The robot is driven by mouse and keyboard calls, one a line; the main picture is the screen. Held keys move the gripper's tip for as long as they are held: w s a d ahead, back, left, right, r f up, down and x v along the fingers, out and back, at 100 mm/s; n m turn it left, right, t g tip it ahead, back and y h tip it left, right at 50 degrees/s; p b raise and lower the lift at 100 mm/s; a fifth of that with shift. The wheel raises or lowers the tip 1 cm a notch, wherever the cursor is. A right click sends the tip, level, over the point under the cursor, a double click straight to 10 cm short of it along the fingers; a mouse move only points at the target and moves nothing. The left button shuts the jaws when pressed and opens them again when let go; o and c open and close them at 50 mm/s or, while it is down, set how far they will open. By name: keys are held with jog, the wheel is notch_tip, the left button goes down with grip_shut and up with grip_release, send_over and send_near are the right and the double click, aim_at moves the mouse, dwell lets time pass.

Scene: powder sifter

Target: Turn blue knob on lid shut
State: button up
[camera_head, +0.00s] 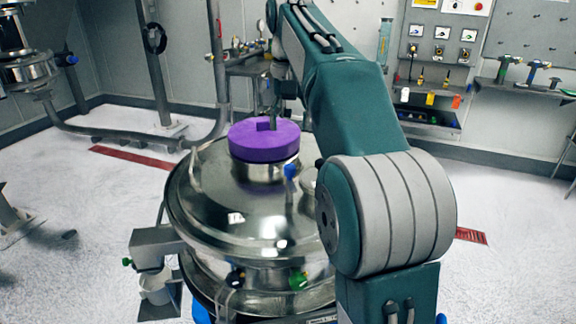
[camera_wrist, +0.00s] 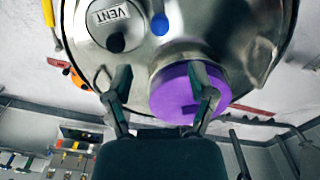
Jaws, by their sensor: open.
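The blue knob (camera_head: 291,170) stands on the shiny steel lid (camera_head: 215,205), just right of and in front of the purple cap (camera_head: 264,140). In the wrist view the blue knob (camera_wrist: 160,24) is a small round spot near the top, beyond my fingertips. My gripper (camera_wrist: 160,82) is open and empty, its fingers spread. Its right finger overlaps the purple cap (camera_wrist: 172,96) in that view, and its left finger is in front of bare steel. In the head view my gripper's end shows behind the cap, partly hidden by my arm. Contact cannot be told.
A black knob (camera_wrist: 116,42) beside a VENT label (camera_wrist: 109,15) is on the lid. Green knob (camera_head: 298,280) is low on the vessel's front. A pipe frame (camera_head: 150,70) stands behind left. A tool panel (camera_head: 440,60) is on the back wall. Open floor lies left.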

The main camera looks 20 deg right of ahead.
aim_at(289, 165)
notch_tip(289, 165, down, 9)
jog(key=shift+a+r, duration=0.15)
jog(key=shift+d+f, duration=0.2)
jog(key=shift+f, duration=0.55)
grip_shut()
